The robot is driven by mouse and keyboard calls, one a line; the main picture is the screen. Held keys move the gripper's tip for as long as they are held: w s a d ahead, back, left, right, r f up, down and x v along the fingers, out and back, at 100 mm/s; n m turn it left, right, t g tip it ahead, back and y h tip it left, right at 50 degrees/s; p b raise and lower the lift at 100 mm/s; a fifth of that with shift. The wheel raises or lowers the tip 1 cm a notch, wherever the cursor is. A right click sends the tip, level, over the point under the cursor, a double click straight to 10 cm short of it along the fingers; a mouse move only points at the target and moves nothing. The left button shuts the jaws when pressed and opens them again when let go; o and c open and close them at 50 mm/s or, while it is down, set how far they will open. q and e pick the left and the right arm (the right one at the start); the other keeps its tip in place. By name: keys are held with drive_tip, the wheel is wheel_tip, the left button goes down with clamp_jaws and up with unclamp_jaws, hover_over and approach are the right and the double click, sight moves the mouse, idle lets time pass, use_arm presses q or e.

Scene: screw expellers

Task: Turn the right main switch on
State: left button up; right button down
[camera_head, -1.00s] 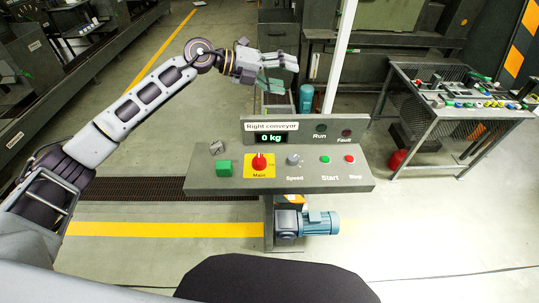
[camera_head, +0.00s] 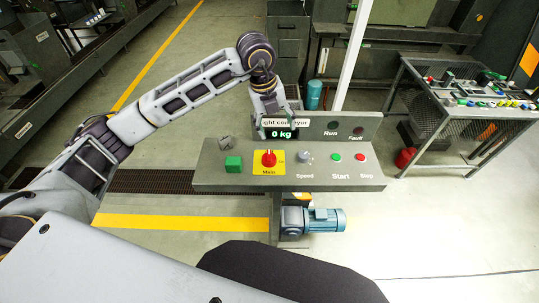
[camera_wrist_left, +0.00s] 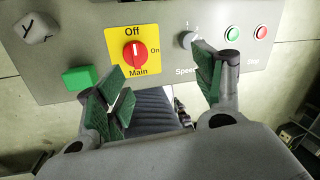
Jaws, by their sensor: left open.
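The red main switch (camera_head: 268,159) sits on a yellow plate on the grey control panel (camera_head: 325,183) labelled for the right conveyor. In the left wrist view the red knob (camera_wrist_left: 135,54) has its white mark upright, toward "Off"; "On" is printed at its right. My left gripper (camera_head: 278,115) is behind the knob in the head view, in front of the conveyor sign and covering its first letter. In the wrist view its green-padded fingers (camera_wrist_left: 160,92) are spread wide with nothing between them, apart from the knob. My right gripper is not in view.
A green block (camera_head: 233,164) and a grey cube (camera_head: 226,143) lie on the panel left of the switch. The speed knob (camera_head: 305,158), green start button (camera_head: 336,157) and red stop button (camera_head: 360,157) are to its right. A cluttered side table (camera_head: 462,125) stands at right.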

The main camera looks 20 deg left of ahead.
sight(268, 155)
use_arm(q)
drive_tip(key=a+n, duration=0.1)
drive_tip(key=s+a+n+y, duration=0.1)
drive_tip(key=a+n+g, duration=0.1)
drive_tip(key=n, duration=0.1)
drive_tip(key=shift+s+f, duration=0.25)
drive_tip(key=shift+s, duration=0.05)
drive_tip(key=shift+d, duration=0.1)
drive_tip(key=shift+w+d+f+p, duration=0.15)
drive_tip(key=shift+f+p, duration=0.25)
drive_tip(key=shift+f, duration=1.9)
drive_tip(key=shift+w+d+f+p, duration=0.1)
drive_tip(key=shift+f+p, duration=0.35)
drive_tip(key=shift+f, duration=1.8)
drive_tip(key=shift+w+d+f+p, duration=0.15)
drive_tip(key=shift+f+p, duration=0.25)
drive_tip(key=shift+f, duration=1.9)
drive_tip(key=c, duration=1)
